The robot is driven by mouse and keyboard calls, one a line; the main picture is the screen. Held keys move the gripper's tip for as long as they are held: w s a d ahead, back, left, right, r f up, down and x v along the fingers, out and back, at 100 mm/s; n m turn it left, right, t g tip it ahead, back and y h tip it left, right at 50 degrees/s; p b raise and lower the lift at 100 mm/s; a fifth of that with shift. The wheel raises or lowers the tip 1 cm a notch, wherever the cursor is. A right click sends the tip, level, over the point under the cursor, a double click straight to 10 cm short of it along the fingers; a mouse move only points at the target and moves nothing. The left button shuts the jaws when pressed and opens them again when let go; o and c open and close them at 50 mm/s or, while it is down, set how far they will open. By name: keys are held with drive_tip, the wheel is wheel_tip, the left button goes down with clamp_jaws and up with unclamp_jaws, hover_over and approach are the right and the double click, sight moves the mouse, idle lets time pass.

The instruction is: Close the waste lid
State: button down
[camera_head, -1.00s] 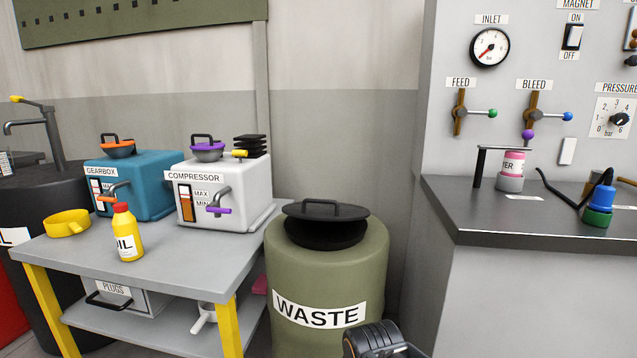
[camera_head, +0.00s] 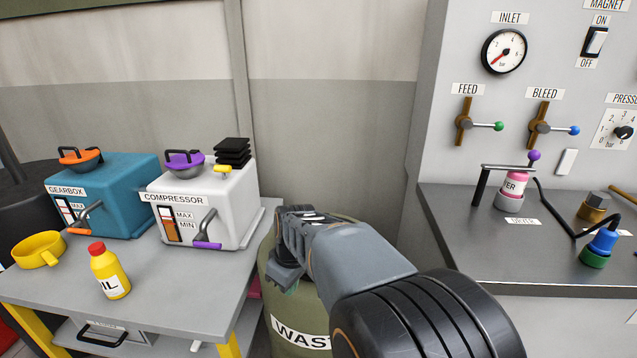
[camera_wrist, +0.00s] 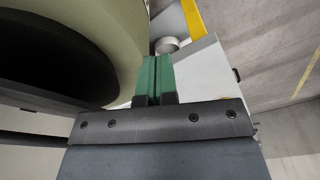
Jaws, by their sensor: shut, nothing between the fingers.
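The olive-green waste drum (camera_head: 296,332) stands right of the metal table, its WASTE label partly hidden by my arm. My gripper (camera_wrist: 154,78) is shut and empty, its green fingertips together. In the head view my gripper and arm are over the drum's top and hide the lid and opening. In the wrist view the drum's green rim (camera_wrist: 128,45) is at the upper left, beside the fingertips. A dark round area lies inside the rim; I cannot tell whether it is the lid or the opening. I cannot tell whether the fingers touch the drum.
The table (camera_head: 170,286) at left holds a blue gearbox (camera_head: 118,190), a white compressor (camera_head: 240,190), a yellow oil bottle (camera_head: 108,272) and a yellow ring-shaped cup (camera_head: 38,250). A dark-topped counter (camera_head: 470,245) with a valve panel stands close on the right.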

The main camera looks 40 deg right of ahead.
drive_tip(key=w+d+r+n+y+p, duration=0.1)
drive_tip(key=w+d+r+n+p, duration=0.15)
drive_tip(key=d+r+p, duration=0.7)
drive_tip(key=w+d+r+n+y+p, duration=0.1)
drive_tip(key=w+d+r+n+p, duration=0.15)
drive_tip(key=d+r+p, duration=0.65)
drive_tip(key=shift+n, duration=0.3)
drive_tip(key=shift+s+a+f+p, duration=0.1)
drive_tip(key=shift+a+f+p, duration=0.85)
drive_tip(key=shift+f, duration=0.75)
drive_tip(key=shift+a+f+p, duration=0.8)
drive_tip(key=shift+a+f, duration=0.2)
drive_tip(key=shift+f, duration=0.75)
drive_tip(key=shift+s+a+f+p, duration=0.1)
drive_tip(key=shift+a+f+p, duration=0.85)
drive_tip(key=shift+f, duration=0.75)
drive_tip(key=shift+f, duration=0.1)
